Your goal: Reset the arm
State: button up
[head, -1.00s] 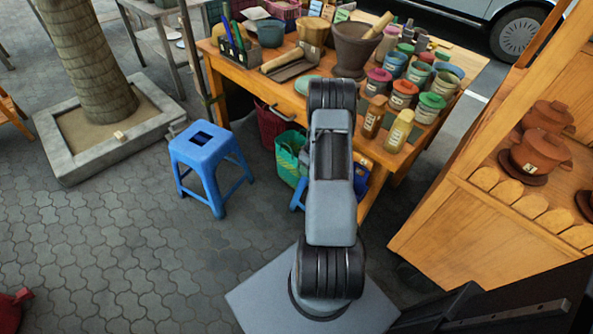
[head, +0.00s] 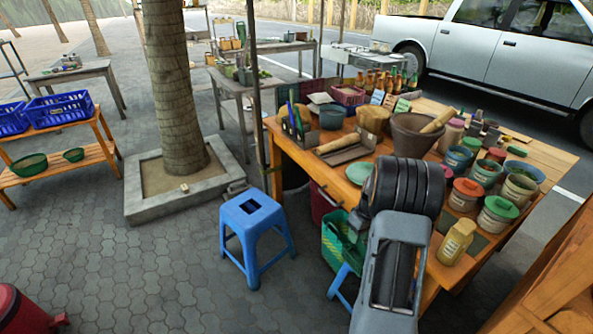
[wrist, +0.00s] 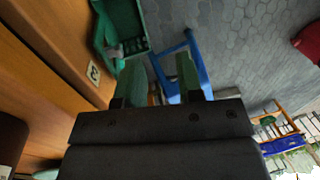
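My gripper (wrist: 158,72) shows in the wrist view, with its two fingers apart and nothing between them. A blue stool (wrist: 180,68) and a green basket (wrist: 122,35) lie beyond the fingers in that view. In the head view my arm rises at the lower right, in front of the wooden table (head: 312,172); the gripper itself is hidden there. The clay mortar (head: 412,138) stands on the table with a wooden pestle (head: 438,121) leaning in it.
The table carries several jars, such as a green-lidded one (head: 499,212), and a bottle (head: 456,242). The blue stool (head: 254,222) stands left of the table. A tree planter (head: 190,205) is farther left. Paving at the lower left is mostly open.

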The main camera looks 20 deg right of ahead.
jog(key=s+a+r+m+t+h+p, duration=0.1)
jog(key=s+a+r+p, duration=0.3)
jog(key=a+r, duration=0.8)
jog(key=s+a+r+t+h+p, duration=0.1)
jog(key=s+a+r+t+p, duration=0.2)
jog(key=s+a+r, duration=0.5)
jog(key=a+r+p, duration=0.1)
jog(key=a+r, duration=0.3)
jog(key=r, duration=0.1)
jog(key=shift+s+a+r+m, duration=0.15)
jog(key=shift+s+r+m, duration=0.05)
jog(key=shift+r+m, duration=0.2)
